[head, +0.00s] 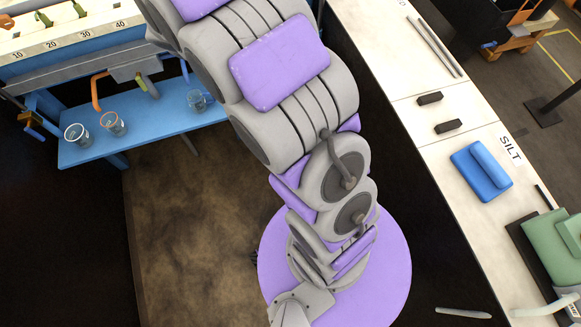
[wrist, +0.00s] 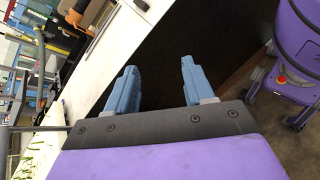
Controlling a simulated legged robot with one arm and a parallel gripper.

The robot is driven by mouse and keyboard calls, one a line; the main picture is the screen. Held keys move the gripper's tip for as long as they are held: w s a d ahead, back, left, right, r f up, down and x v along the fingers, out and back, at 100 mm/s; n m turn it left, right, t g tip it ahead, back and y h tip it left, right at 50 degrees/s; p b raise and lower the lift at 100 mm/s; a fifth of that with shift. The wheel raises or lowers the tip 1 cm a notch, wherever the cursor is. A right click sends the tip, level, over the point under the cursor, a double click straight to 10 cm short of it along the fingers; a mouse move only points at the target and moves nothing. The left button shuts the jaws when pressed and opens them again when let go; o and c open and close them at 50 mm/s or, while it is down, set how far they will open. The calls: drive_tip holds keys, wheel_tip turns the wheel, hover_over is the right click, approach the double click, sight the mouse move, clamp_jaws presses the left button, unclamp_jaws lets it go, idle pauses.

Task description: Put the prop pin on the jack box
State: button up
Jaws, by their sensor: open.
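I cannot pick out the prop pin or the jack box for certain. In the head view, a grey box (head: 135,67) is mounted under the flume's rail. An orange bent handle (head: 96,92) hangs at its left and a small yellow-green piece (head: 141,82) is on its lower front; I cannot tell whether either is the pin. My gripper (wrist: 158,68) shows in the wrist view, with its two blue fingers wide apart and nothing between them. A dark surface lies beyond the fingertips. The head view shows my arm but not my gripper's fingers.
A blue shelf (head: 168,122) holds clear cups under the flume. The pale bench (head: 440,105) at right bears thin grey rods (head: 434,47), two dark blocks (head: 430,98), a blue case (head: 481,170) and a green box (head: 556,245). Brown floor (head: 190,220) between looks clear.

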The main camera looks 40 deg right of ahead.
drive_tip(key=s+a+r+m+t+y, duration=0.1)
drive_tip(key=s+a+m+t+y, duration=0.1)
drive_tip(key=s+a+y, duration=0.3)
drive_tip(key=s+a+r+m+t+y, duration=0.2)
drive_tip(key=s+a+m+y, duration=0.2)
drive_tip(key=s+a, duration=0.7)
drive_tip(key=s+y, duration=0.1)
drive_tip(key=s, duration=0.3)
drive_tip(key=shift+r, duration=0.15)
